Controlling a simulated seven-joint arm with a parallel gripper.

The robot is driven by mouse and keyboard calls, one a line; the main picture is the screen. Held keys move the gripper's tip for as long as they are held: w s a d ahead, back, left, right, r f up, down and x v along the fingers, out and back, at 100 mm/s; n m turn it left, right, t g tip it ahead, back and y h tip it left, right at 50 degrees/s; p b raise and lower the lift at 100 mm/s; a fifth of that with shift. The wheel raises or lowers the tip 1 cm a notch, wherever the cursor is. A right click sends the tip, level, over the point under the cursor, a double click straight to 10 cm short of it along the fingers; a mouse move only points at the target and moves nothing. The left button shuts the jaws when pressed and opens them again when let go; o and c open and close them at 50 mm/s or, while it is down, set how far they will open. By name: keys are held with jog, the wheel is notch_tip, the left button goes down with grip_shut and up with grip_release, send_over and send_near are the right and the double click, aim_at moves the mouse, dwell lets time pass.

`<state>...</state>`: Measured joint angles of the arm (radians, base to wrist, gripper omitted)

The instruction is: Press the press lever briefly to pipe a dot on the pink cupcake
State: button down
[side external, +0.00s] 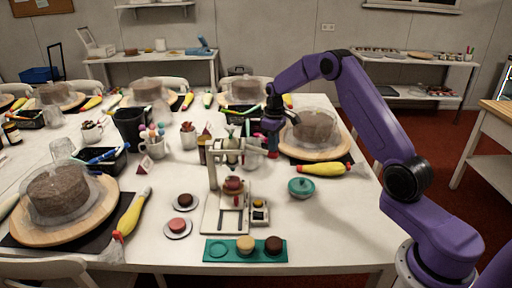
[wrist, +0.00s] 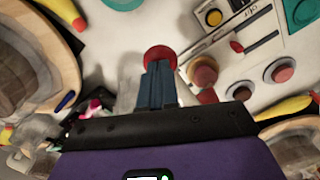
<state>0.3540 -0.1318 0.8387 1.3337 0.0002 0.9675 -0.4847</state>
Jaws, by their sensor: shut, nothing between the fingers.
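The press (side external: 226,160) stands on a white base near the table's front. My gripper (side external: 269,147) is shut and empty, pointing down just right of and behind the press head. In the wrist view the blue fingers (wrist: 158,80) end at a round red knob (wrist: 160,57), apparently the press lever's end. I cannot tell whether they touch it. The rest of the lever is mostly hidden.
Two small plates with cupcakes, one pink (side external: 178,226), stand left of the press. A teal tray (side external: 217,260) lies in front. A covered cake on a turntable (side external: 288,148) stands behind.

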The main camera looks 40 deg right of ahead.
jog(key=shift+s+f, duration=0.1)
jog(key=shift+f, duration=1.6)
jog(key=shift+r, duration=0.15)
notch_tip(320, 180, up, 8)
jog(key=shift+f, duration=0.1)
jog(key=shift+r, duration=0.6)
jog(key=shift+a, duration=0.1)
